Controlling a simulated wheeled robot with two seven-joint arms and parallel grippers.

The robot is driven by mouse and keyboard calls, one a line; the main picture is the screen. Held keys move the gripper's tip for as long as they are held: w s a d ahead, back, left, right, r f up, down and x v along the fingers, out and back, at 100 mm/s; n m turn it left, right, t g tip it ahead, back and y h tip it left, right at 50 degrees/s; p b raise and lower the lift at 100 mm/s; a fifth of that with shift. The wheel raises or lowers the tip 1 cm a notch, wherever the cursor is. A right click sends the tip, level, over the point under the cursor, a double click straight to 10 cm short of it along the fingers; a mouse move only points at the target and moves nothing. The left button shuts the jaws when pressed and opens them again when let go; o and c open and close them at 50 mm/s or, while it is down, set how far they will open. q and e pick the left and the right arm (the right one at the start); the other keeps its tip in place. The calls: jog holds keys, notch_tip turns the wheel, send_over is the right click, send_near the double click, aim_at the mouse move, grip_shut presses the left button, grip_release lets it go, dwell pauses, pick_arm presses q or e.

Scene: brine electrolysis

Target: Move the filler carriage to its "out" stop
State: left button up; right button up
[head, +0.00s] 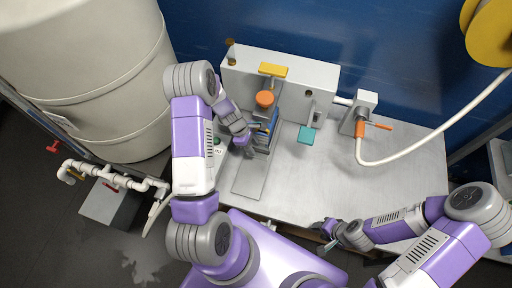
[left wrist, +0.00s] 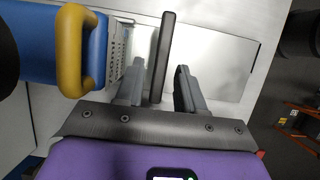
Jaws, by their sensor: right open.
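The filler carriage (head: 266,128) is a blue block on the bench, below an orange-topped part of the machine. In the left wrist view its blue body (left wrist: 95,45) with a yellow handle (left wrist: 78,50) is at the left. A dark upright plate (left wrist: 163,50) stands beside it. My left gripper (head: 249,147) is at the carriage's near side. In the left wrist view its fingers (left wrist: 160,92) are apart, with the dark plate between them and a gap on the plate's right. My right gripper (head: 328,238) is open and empty at the bench's front edge. Any "out" mark cannot be read.
A grey track plate (head: 250,182) runs toward the front edge and is bare there. A teal pad (head: 306,135) and an orange-handled valve (head: 375,126) with a white hose are to the right. A big cream tank (head: 95,85) stands at the left. The bench's right middle is clear.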

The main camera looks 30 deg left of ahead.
pick_arm(q)
jog(key=shift+w+d, duration=0.15)
jog(key=shift+d, duration=0.45)
jog(key=shift+f, duration=0.6)
jog(key=shift+d, duration=0.1)
grip_shut()
